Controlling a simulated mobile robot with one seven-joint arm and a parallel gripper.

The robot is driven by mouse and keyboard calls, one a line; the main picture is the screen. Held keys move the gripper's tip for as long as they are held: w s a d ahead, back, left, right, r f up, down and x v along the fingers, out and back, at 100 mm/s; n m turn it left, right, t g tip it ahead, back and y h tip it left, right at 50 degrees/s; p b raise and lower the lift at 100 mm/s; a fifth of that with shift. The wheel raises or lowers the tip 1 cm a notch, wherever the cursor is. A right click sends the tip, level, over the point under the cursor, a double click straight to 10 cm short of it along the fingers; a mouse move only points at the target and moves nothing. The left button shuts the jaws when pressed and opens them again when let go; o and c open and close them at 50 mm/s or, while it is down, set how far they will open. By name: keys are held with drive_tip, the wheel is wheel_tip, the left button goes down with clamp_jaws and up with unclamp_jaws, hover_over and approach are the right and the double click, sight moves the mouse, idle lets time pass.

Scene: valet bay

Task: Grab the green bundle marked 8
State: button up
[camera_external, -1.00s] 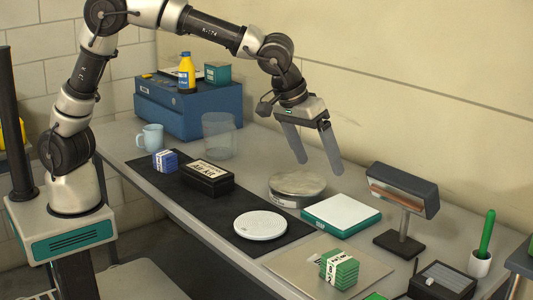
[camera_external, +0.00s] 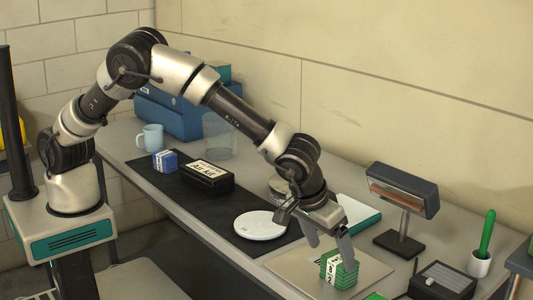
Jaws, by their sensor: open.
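The green bundle (camera_external: 340,270) stands on a flat grey-beige plate (camera_external: 297,264) at the front right of the bench. It has a white band with dark marks that are too small to read for certain. My gripper (camera_external: 329,246) is open, just above the bundle, its fingers pointing down. One finger is at the upper left of the bundle and the other at its upper right. I cannot tell whether either finger touches it.
A white round dish (camera_external: 260,226) lies left of my gripper. A scanner on a stand (camera_external: 402,207), a dark box (camera_external: 442,281) and a cup with a green stick (camera_external: 480,263) stand right. A teal-edged white pad (camera_external: 362,213) lies behind. A blue bundle (camera_external: 165,160) sits farther left.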

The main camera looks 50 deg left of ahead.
sight(338, 259)
drive_tip(key=x, duration=0.4)
drive_tip(key=shift+w+d+f+p, duration=0.2)
drive_tip(key=shift+w+d+p, duration=0.15)
drive_tip(key=shift+w+d, duration=0.05)
drive_tip(key=shift+w+f, duration=0.2)
drive_tip(key=shift+f, duration=0.3)
drive_tip(key=shift+r, duration=0.1)
drive_tip(key=c, duration=1.2)
